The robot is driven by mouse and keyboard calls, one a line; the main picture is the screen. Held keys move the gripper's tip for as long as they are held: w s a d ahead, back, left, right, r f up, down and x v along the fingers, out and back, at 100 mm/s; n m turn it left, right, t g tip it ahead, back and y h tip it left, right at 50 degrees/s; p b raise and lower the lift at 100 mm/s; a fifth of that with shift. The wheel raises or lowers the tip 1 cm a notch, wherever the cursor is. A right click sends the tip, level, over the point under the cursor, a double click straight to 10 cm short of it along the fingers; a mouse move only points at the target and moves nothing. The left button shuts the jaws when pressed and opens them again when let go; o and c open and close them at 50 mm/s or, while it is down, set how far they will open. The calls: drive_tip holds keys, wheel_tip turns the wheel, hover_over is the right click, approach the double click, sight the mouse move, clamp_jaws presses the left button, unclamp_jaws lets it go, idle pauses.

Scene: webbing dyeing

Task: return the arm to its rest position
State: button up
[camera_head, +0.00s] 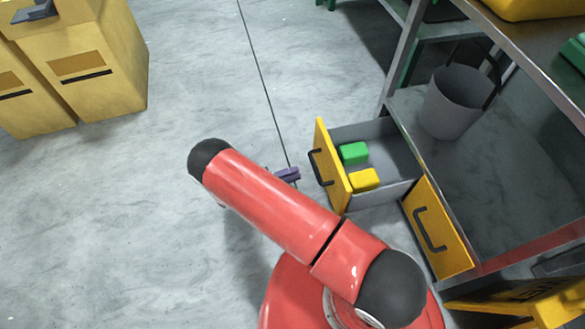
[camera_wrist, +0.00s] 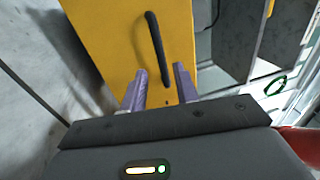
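My red arm reaches across the head view, and only the tip of my gripper (camera_head: 287,175) shows past it. In the wrist view my gripper (camera_wrist: 161,88) has its two purple fingers spread apart with nothing between them. The yellow front of the open drawer (camera_wrist: 125,40) is ahead of the fingers, with its dark handle (camera_wrist: 157,48) beyond the fingertips. In the head view the gripper is just left of that drawer front (camera_head: 332,165) and its handle (camera_head: 320,168), seemingly apart from them.
The open grey drawer holds a green block (camera_head: 354,153) and a yellow block (camera_head: 364,180). A closed yellow drawer (camera_head: 436,228) is to its right. A grey bucket (camera_head: 452,103) stands on the bench shelf (camera_head: 495,185). The floor (camera_head: 200,90) between is clear.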

drive_tip(key=d+r+m+g+y+p, duration=0.2)
drive_tip(key=r+m+y, duration=0.3)
drive_tip(key=r, duration=0.5)
drive_tip(key=s+d+r+m+g+y+p, duration=0.1)
drive_tip(key=d+r+m+g+y+p, duration=0.15)
drive_tip(key=r+m, duration=0.65)
drive_tip(key=d+r+m+g+y+p, duration=0.1)
drive_tip(key=d+r+m+g+y, duration=0.3)
drive_tip(key=r, duration=0.7)
drive_tip(key=s+d+r+m+t+y+p, duration=0.1)
drive_tip(key=s+r+m+t+y+p, duration=0.2)
drive_tip(key=s+r+m, duration=0.5)
drive_tip(key=s+d+r+m+t+y+p, duration=0.2)
drive_tip(key=s+r+m+t+y, duration=0.3)
drive_tip(key=r+m, duration=0.7)
wheel_tip(320, 180, up, 2)
drive_tip(key=s+t+p, duration=0.1)
drive_tip(key=s+t, duration=0.1)
drive_tip(key=shift+s+d, duration=0.3)
drive_tip(key=shift+s, duration=0.05)
